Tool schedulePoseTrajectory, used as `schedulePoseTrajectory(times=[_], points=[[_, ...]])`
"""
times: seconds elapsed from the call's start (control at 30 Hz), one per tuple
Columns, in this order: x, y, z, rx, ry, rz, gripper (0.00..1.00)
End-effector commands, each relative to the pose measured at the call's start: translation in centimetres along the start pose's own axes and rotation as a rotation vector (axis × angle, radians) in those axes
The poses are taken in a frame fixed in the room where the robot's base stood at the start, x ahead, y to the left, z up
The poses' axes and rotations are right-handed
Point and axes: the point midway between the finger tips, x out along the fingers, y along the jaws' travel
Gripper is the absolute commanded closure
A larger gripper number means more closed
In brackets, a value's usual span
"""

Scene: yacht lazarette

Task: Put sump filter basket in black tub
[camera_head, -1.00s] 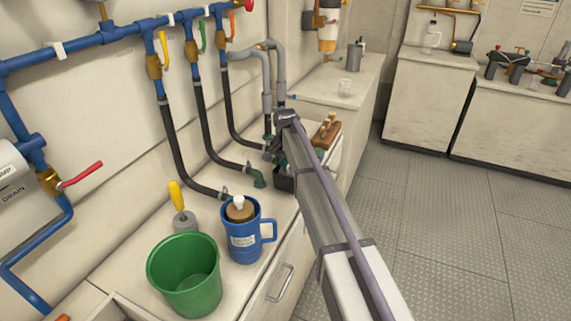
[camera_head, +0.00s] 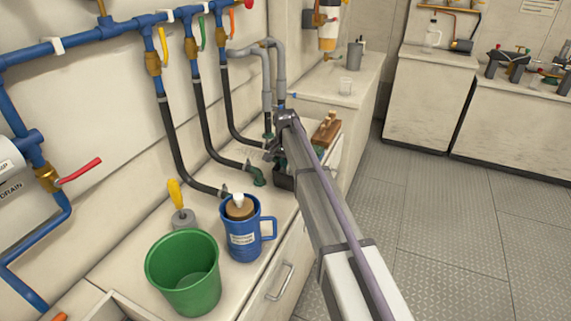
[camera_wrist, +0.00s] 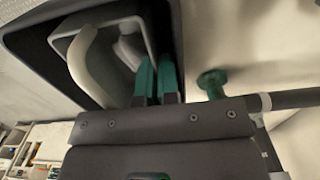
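The black tub (camera_head: 284,183) stands on the bench beyond the blue jug, largely hidden behind my arm. In the wrist view its dark wall (camera_wrist: 60,62) fills the upper left. My gripper (camera_head: 281,162) is at the tub, pointing down. In the wrist view its two teal fingers (camera_wrist: 156,65) are close together, reaching over the tub's opening. A pale grey squarish form with a curved, handle-like strip (camera_wrist: 90,65) shows inside the tub; I cannot tell whether it is the sump filter basket. Whether anything is between the fingertips is unclear.
A green bucket (camera_head: 183,275) and a blue jug (camera_head: 243,243) with a brown object in it stand nearer on the bench. A yellow-handled tool (camera_head: 180,205) is beside them. Blue pipes and black hoses (camera_head: 173,145) line the left wall. The floor at right is clear.

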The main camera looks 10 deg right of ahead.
Motion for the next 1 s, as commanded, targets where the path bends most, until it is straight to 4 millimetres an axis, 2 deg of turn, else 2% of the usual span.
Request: schedulePoseTrajectory(times=[0.13,0.47,0.7,0.87,1.0], points=[[0.3,0.0,0.0,0.000,0.000,0.000,1.00],[0.2,0.0,0.0,0.000,0.000,0.000,0.68],[0.0,0.0,0.0,0.000,0.000,0.000,0.68],[-1.9,0.0,0.0,0.000,0.000,0.000,0.68],[-5.3,0.0,0.0,0.000,0.000,0.000,0.68]])
